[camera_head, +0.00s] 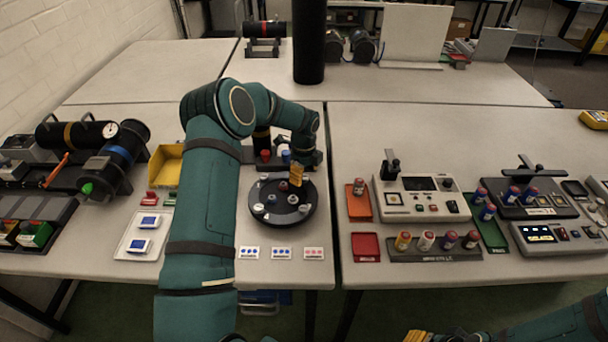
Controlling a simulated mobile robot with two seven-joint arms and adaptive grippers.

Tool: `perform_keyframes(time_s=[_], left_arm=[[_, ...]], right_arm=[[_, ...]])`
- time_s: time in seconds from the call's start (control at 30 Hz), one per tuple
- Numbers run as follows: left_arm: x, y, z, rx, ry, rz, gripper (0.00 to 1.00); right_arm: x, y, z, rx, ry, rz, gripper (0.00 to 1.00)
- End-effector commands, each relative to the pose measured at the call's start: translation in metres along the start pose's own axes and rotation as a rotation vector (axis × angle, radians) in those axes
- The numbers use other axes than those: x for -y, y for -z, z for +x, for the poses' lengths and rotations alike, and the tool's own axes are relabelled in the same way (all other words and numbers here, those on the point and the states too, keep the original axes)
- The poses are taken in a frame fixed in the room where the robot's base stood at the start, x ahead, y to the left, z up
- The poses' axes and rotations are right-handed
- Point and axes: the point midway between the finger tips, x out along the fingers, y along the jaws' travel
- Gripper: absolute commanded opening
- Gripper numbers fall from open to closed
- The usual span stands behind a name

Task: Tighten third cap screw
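A round black plate (264,214) lies on the middle of the front table, with several small grey and silver round parts on it. One silver part (292,199) sits near its centre. I cannot tell which parts are cap screws or which is the third. My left gripper (296,178) points down over the far right part of the plate, its yellow fingers close together. Whether they hold something is too small to tell. My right gripper (418,337) is at the bottom edge, away from the table, its yellow fingertips only partly in view.
Behind the plate stands a dark fixture with a red-topped part (265,155) and a blue-topped part (286,156). Three white cards (281,253) lie in front. A yellow bin (167,166) and a white tray (128,249) are left. A grey device (421,207) stands right.

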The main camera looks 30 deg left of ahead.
Motion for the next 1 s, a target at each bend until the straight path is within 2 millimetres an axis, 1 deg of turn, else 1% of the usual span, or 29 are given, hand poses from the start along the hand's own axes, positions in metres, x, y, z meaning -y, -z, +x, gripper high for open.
perform_keyframes(time_s=[0.23, 0.37, 0.47, 0.8, 0.9, 1.0], left_arm=[[-0.002, 0.001, 0.002, -0.002, -0.006, 0.0, 0.59], [-0.001, 0.001, -0.003, -0.002, -0.005, 0.0, 0.59], [-0.001, 0.001, -0.015, -0.002, -0.003, -0.001, 0.59], [0.0, 0.001, -0.083, -0.002, -0.002, 0.0, 0.59], [0.0, 0.001, -0.098, -0.002, -0.002, 0.0, 0.59], [0.0, 0.001, -0.109, -0.001, -0.003, 0.0, 0.59]], right_arm=[[0.0, 0.0, 0.0, 0.0, 0.0, 0.0, 0.47], [0.0, 0.0, 0.0, 0.0, 0.0, 0.0, 0.47], [0.0, 0.0, 0.0, 0.0, 0.0, 0.0, 0.47], [0.0, 0.0, 0.0, 0.0, 0.0, 0.0, 0.47], [0.0, 0.0, 0.0, 0.0, 0.0, 0.0, 0.47], [0.0, 0.0, 0.0, 0.0, 0.0, 0.0, 0.47]])
